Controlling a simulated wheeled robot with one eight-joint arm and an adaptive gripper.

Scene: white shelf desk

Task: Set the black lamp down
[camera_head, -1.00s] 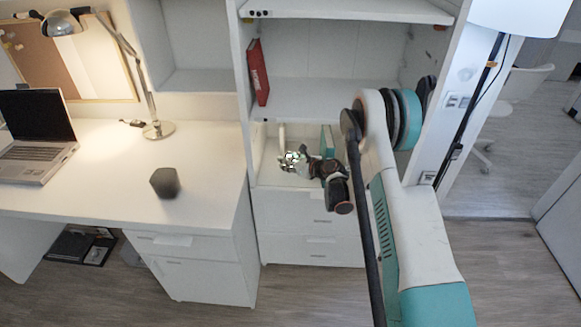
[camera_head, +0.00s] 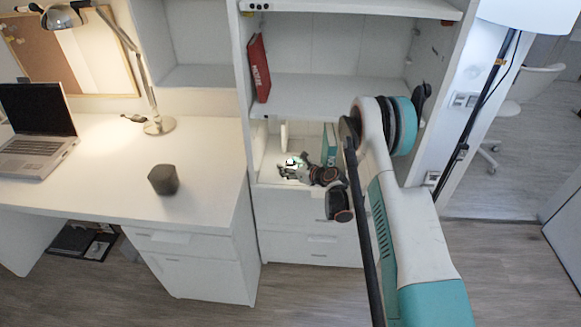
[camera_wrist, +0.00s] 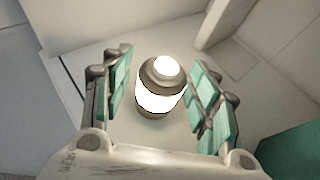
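The black lamp (camera_wrist: 162,86), a small dark-capped lantern with a bright glowing middle, stands between my fingers in the wrist view. It appears upright on the pale floor of the lower shelf compartment. My gripper (camera_wrist: 160,82) is open, with teal-padded fingers on either side of the lamp and narrow gaps between. In the head view my gripper (camera_head: 287,168) is inside the low compartment, and the lamp's glow (camera_head: 293,162) shows at its fingers. The fingers partly hide the lamp there.
The white shelf unit (camera_head: 335,90) has a board just above my gripper and side walls close by. A teal object (camera_head: 329,142) stands behind my wrist. A red book (camera_head: 259,68) leans above. A dark cup-like object (camera_head: 163,180), a desk lamp (camera_head: 158,126) and a laptop (camera_head: 38,118) are on the desk.

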